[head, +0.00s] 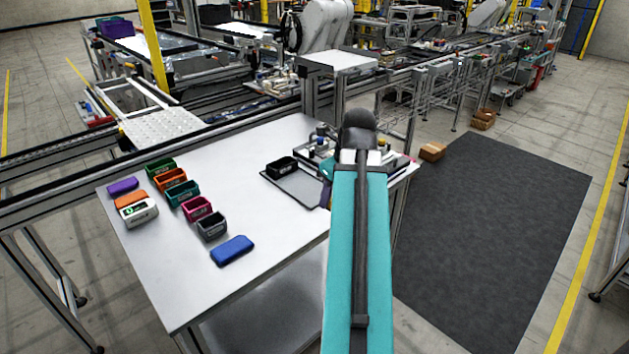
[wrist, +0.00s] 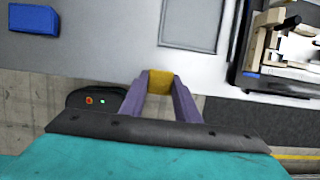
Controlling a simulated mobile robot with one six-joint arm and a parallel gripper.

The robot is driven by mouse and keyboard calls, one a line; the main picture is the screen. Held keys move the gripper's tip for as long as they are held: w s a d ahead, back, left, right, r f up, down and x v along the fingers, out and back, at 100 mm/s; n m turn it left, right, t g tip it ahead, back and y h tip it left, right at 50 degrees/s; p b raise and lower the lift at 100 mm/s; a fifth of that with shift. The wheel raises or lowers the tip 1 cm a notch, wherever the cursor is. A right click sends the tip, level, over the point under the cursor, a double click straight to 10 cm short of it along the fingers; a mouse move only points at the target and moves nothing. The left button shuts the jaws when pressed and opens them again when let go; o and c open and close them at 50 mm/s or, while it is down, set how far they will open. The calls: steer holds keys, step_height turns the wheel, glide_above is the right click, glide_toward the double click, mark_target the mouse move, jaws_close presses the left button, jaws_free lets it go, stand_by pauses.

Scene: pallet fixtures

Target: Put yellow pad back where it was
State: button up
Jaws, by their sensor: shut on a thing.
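The yellow pad (wrist: 160,82) shows in the wrist view between the tips of my gripper's two purple fingers (wrist: 160,88). My gripper is shut on it, and it lies over the table's edge in that view. In the head view my teal arm covers most of the gripper, and I cannot make out the pad there. A purple pad (head: 122,187) and an orange pad (head: 129,199) lie at the table's left side. A blue pad (head: 232,250) lies near the front edge; it also shows in the wrist view (wrist: 33,18).
Several coloured open boxes, such as the teal one (head: 182,195), stand in a slanting row beside a white case (head: 138,213). A black box (head: 282,167) stands at a grey plate (head: 300,188). A fixture (wrist: 275,45) stands right. The table's middle (head: 260,210) is clear.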

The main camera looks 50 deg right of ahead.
steer(key=shift+w+d+r+p, duration=0.2)
steer(key=shift+w+d+p, duration=0.25)
steer(key=shift+p, duration=2.35)
steer(key=w+p, duration=0.1)
steer(key=p, duration=0.6)
steer(key=shift+f, duration=0.2)
steer(key=w+d+p, duration=0.1)
steer(key=w, duration=0.2)
steer(key=w+d+p, duration=0.1)
steer(key=w+d, duration=0.1)
steer(key=w, duration=0.1)
steer(key=w+d+f, duration=0.1)
steer(key=w+d, duration=0.1)
steer(key=w, duration=0.1)
steer(key=shift+w+p, duration=0.15)
steer(key=shift+p, duration=0.25)
steer(key=shift+f, duration=0.1)
steer(key=shift+f, duration=0.15)
steer(key=shift+f+p, duration=0.8)
steer(key=shift+f, duration=0.8)
steer(key=shift+f, duration=0.15)
steer(key=o, duration=1)
